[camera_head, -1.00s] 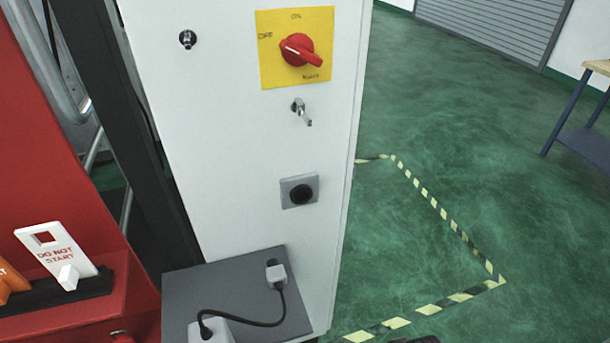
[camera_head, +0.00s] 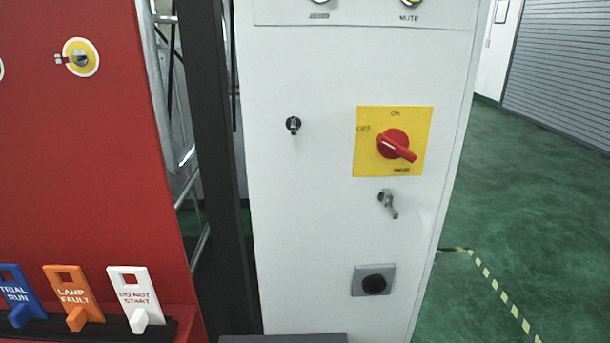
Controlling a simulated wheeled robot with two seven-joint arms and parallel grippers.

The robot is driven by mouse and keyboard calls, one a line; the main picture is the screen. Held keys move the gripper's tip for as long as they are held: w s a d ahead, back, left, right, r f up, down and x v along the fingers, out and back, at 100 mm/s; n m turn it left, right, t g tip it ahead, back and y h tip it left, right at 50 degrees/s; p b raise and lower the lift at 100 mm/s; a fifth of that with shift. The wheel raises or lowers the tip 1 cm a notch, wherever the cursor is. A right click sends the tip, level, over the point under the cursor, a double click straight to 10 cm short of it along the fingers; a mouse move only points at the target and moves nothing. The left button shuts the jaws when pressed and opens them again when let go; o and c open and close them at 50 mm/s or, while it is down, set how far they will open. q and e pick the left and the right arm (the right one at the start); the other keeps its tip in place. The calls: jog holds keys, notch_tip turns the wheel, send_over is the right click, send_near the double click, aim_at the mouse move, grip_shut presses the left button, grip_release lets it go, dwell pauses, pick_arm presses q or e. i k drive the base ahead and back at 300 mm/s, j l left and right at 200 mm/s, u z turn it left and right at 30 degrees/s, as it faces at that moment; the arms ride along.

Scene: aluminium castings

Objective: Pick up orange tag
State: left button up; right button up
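The orange tag (camera_head: 73,295), lettered "LAMP FAULT", stands upright in a black holder on the red station at the lower left. It has a square hole near its top and a knob at its front. A blue tag (camera_head: 18,297) lettered "TRIAL RUN" stands to its left, partly cut by the frame edge. A white tag (camera_head: 135,298) lettered "DO NOT START" stands to its right. Neither of my grippers shows in the head view.
The red station panel (camera_head: 85,150) bears a yellow-and-white round fitting. A white cabinet (camera_head: 330,220) stands to the right with a red rotary switch (camera_head: 393,144) on a yellow plate. A dark post (camera_head: 212,130) stands between them. Green floor lies open at the right.

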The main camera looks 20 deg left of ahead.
aim_at(79, 301)
jog(key=u, duration=1.8)
